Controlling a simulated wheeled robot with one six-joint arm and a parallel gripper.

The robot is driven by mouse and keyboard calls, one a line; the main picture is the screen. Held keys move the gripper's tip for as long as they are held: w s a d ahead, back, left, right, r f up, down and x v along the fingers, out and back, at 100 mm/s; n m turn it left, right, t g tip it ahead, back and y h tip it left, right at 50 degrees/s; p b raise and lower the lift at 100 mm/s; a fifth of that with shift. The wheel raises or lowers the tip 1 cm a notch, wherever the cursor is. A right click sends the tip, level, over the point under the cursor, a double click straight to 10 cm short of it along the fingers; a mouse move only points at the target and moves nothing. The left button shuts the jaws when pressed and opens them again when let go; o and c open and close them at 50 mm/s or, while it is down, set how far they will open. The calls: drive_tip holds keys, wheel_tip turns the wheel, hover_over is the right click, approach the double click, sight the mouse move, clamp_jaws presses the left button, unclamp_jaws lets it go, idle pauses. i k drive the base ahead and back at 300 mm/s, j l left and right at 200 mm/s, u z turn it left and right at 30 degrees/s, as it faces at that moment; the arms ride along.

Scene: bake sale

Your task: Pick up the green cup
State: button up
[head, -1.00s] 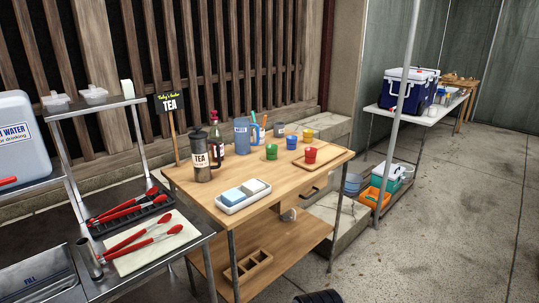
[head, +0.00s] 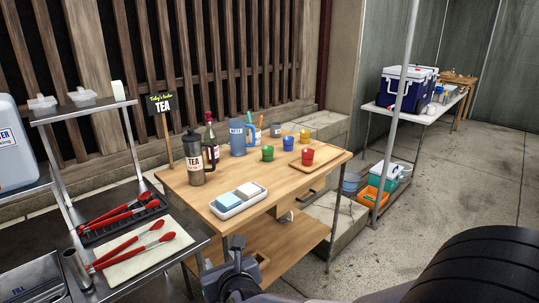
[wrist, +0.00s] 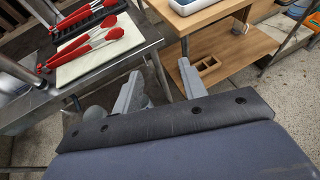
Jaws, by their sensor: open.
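The green cup (head: 267,153) stands upright on the wooden tea table (head: 290,189), near its middle. A blue cup (head: 287,140) stands behind it to the right, and a red cup (head: 307,156) stands on a small wooden board to its right. My gripper shows in the wrist view (wrist: 160,85) with its two fingers apart and nothing between them. It is in front of and below the tabletop, well away from the green cup. The wrist view does not show the cup.
A white tray (head: 238,208) lies near the front edge. A yellow cup (head: 305,136) is behind. A metal cart (head: 195,235) with red tongs is at left.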

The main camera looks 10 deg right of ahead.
sight(268, 154)
drive_tip(key=i+l, duration=0.3)
drive_tip(key=i, duration=0.15)
drive_tip(key=i+l, duration=0.3)
drive_tip(key=i, duration=0.15)
drive_tip(key=i+l, duration=0.25)
drive_tip(key=i, duration=0.2)
drive_tip(key=i+l+z, duration=0.1)
drive_tip(key=i+l, duration=0.2)
drive_tip(key=i, duration=0.15)
